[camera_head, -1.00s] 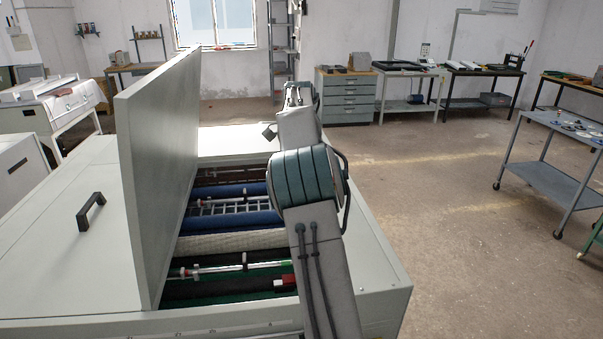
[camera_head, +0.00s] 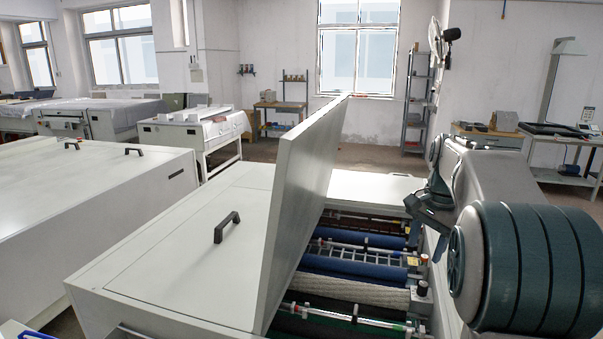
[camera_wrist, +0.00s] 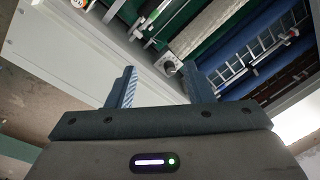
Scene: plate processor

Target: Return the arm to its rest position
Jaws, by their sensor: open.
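My arm (camera_head: 500,240) fills the right side of the head view, bent, with its dark ribbed joint close to the camera. My gripper (camera_wrist: 160,85) shows in the wrist view with its two fingers apart and nothing between them. In the head view its dark fingers appear beside the right edge of the machine's opening, partly hidden by my arm. The plate processor (camera_head: 170,245) stands below with its lid panel (camera_head: 303,190) raised upright. Blue, cream and green rollers (camera_head: 350,290) show in the opening, and also in the wrist view (camera_wrist: 215,25).
A black handle (camera_head: 226,227) sits on the machine's closed left cover. Another pale machine (camera_head: 80,200) stands to the left. A shelf rack (camera_head: 417,110) and a workbench (camera_head: 280,115) are at the back wall. Floor is visible behind the machine.

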